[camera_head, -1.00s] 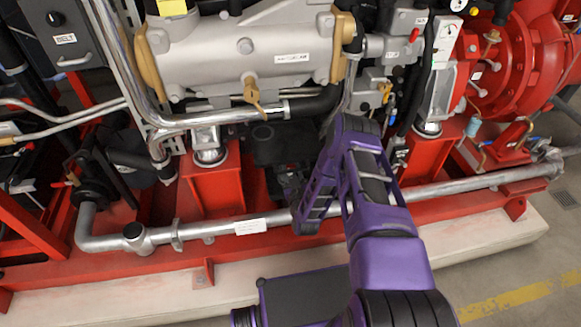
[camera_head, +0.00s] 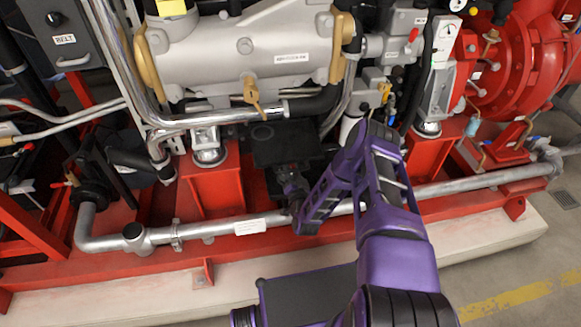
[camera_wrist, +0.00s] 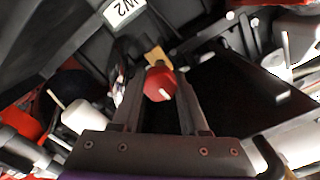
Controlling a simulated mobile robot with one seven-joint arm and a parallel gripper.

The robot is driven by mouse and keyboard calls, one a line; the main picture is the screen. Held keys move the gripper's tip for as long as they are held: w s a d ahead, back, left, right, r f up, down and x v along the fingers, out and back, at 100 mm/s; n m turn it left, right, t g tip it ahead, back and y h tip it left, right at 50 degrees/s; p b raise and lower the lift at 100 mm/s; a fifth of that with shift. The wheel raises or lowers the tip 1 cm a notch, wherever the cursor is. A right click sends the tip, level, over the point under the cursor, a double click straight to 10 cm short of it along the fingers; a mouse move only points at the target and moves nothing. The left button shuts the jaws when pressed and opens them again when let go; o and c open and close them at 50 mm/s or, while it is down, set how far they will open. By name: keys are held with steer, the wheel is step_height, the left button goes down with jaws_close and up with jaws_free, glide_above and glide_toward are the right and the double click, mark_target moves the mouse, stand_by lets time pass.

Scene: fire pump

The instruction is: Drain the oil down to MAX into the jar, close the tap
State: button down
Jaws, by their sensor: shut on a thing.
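In the wrist view, a red knob-like handle (camera_wrist: 158,84) with a small brass part (camera_wrist: 155,57) behind it sits between my fingers; it looks like the tap's handle. My gripper (camera_wrist: 156,78) is shut on it. In the head view my gripper (camera_head: 284,178) reaches low under the engine, in front of a dark block (camera_head: 285,145), and the red handle is only a small spot there. The tap's outlet, the oil level and its MAX mark cannot be made out. I cannot identify the jar in either view.
A silver pipe (camera_head: 205,230) runs along the red base frame (camera_head: 120,262), below my forearm. Red pedestals (camera_head: 212,185) stand on both sides of the dark block. In the wrist view, a white label (camera_wrist: 122,9) and dark panels crowd around the fingers. The pale plinth in front is mostly clear.

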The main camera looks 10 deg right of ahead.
steer(key=shift+w+r+m, duration=0.1)
steer(key=shift+m, duration=0.5)
steer(key=shift+c, duration=2.1)
jaws_free()
steer(key=s+p, duration=0.2)
steer(key=s, duration=1.5)
steer(key=shift+s, duration=0.25)
